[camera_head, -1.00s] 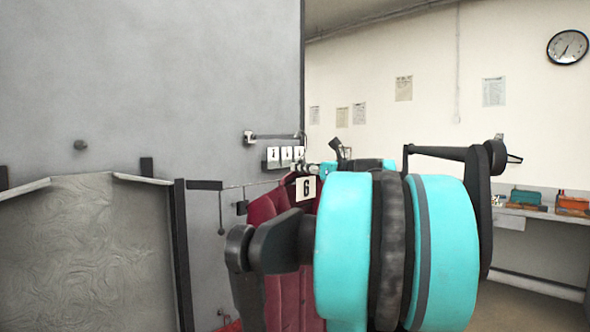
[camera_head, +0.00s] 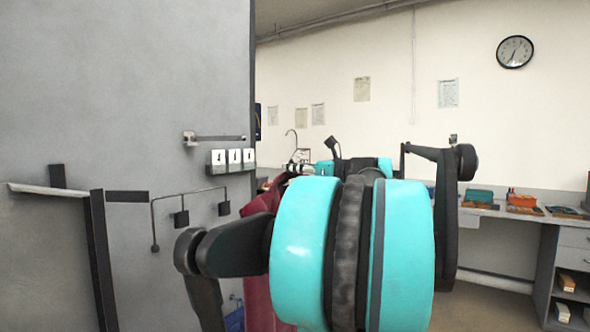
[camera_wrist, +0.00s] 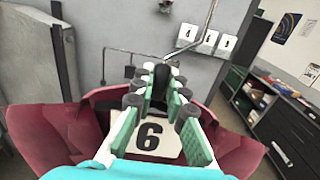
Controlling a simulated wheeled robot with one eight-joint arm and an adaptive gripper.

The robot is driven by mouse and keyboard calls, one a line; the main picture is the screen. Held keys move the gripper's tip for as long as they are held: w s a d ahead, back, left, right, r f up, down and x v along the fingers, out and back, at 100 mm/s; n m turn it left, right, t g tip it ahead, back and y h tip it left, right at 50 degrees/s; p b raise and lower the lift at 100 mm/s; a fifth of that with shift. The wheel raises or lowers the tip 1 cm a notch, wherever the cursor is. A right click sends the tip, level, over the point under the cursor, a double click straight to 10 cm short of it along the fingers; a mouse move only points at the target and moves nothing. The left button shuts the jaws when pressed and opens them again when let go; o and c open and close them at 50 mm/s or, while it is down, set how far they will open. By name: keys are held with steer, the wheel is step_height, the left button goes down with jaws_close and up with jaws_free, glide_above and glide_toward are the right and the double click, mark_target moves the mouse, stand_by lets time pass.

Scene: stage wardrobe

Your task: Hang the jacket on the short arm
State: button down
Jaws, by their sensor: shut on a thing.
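The dark red jacket (camera_head: 257,302) hangs from my gripper (camera_head: 308,168), mostly hidden behind my teal arm in the head view. In the wrist view, the jacket's shoulders (camera_wrist: 42,138) spread either side of my gripper (camera_wrist: 160,78), and a white tag (camera_wrist: 152,138) reads 6. The green-padded fingers are shut at the hanger's neck, and a thin metal hook (camera_wrist: 208,28) rises beyond them. A short horizontal arm (camera_head: 220,138) juts from a wall bracket, left of and apart from the hook in the head view. I cannot tell whether it is the task's short arm.
White number plates (camera_head: 231,157) sit below that arm. A thin bent rod (camera_head: 190,191) with dark blocks projects lower on the grey wall (camera_head: 120,80). A dark upright post (camera_head: 101,255) stands at left. A bench (camera_head: 490,212) with coloured boxes runs along the right.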

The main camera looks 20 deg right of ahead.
steer(key=x, duration=2.2)
steer(key=shift+w+a+f, duration=0.3)
steer(key=shift+f, duration=0.1)
stand_by(1.1)
steer(key=c, duration=1.5)
jaws_free()
steer(key=shift+o, duration=0.2)
steer(key=shift+f, duration=0.1)
